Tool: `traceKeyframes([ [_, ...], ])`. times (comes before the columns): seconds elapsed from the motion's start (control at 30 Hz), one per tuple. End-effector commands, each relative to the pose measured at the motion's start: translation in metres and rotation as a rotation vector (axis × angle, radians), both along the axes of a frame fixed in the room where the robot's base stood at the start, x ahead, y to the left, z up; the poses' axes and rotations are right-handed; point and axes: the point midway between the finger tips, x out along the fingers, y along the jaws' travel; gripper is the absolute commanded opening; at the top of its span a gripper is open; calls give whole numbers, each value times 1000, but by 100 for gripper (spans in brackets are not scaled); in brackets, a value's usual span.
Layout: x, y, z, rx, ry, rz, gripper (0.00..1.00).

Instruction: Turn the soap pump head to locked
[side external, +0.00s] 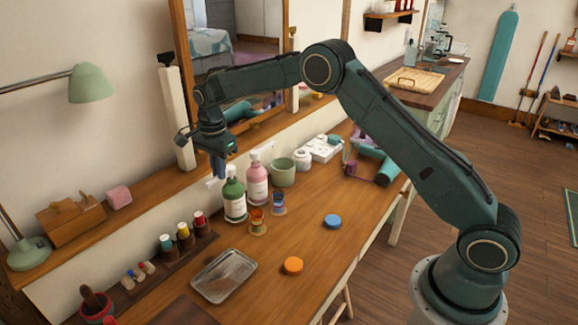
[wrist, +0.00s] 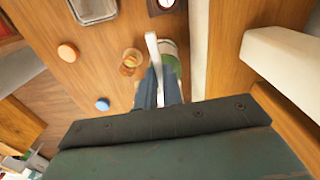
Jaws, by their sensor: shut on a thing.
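A green soap bottle (side external: 235,203) with a white pump stands upright on the wooden table. A pink bottle (side external: 257,186) with a pale pump stands just behind it to the right. My gripper (side external: 218,174) points down at the top of the green bottle. In the wrist view my gripper (wrist: 160,88) is shut on the white pump head (wrist: 152,45), whose long spout sticks out past the fingertips. Part of the green bottle (wrist: 172,66) shows beneath it. The fingers hide much of the pump, and any lock mark is too small to see.
A small jar with orange contents (side external: 258,224) and a blue one (side external: 278,204) stand close in front. A green cup (side external: 283,173) is at right. A metal tray (side external: 224,276), an orange disc (side external: 293,265) and a blue disc (side external: 333,221) lie nearer the front. A wall ledge runs behind.

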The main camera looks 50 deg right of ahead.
Motion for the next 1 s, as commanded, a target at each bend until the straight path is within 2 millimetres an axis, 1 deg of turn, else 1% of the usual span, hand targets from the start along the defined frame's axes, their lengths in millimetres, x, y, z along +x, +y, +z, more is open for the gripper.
traceKeyframes([
  [0.2, 3, 0, 0, 0, -1, -56, 0],
  [0.6, 3, 0, 1, 0, -3, -65, 0],
  [0.63, 3, 0, 1, 0, -3, -65, 12],
  [0.67, 3, 0, 1, 0, -3, -65, 18],
  [0.7, 3, 0, 1, 0, -2, -64, 26],
  [0.73, 3, 0, 1, 0, -2, -64, 31],
  [1.0, 3, 0, 0, 0, -1, -63, 31],
])
